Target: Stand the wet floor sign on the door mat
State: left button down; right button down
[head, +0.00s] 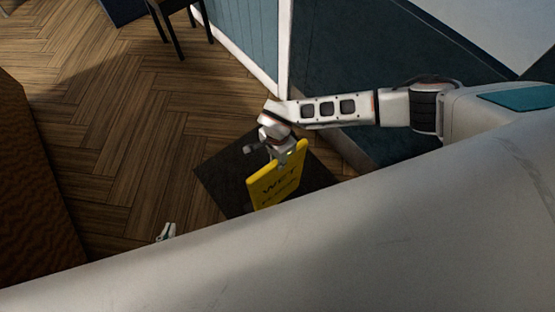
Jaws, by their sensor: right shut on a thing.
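The yellow wet floor sign (277,183) is upright, slightly tilted in the picture, with its lettered face toward me. My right gripper (284,156) is shut on its top edge. The dark door mat (225,174) lies on the floor behind and around the sign. The sign overlaps the mat in the head view, but its lower end is hidden by my white body, so I cannot tell whether it touches the mat. My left gripper (166,231) shows only as a small tip at the edge of my body, and its opening is unclear.
A blue panelled wall (240,45) with a white corner post (285,50) stands just beyond the mat. A dark chair (178,25) is at the top. A brown surface (30,190) is at the left. Wooden floor (120,130) left of the mat is clear.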

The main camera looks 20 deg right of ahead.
jog(key=c, duration=1.9)
grip_release()
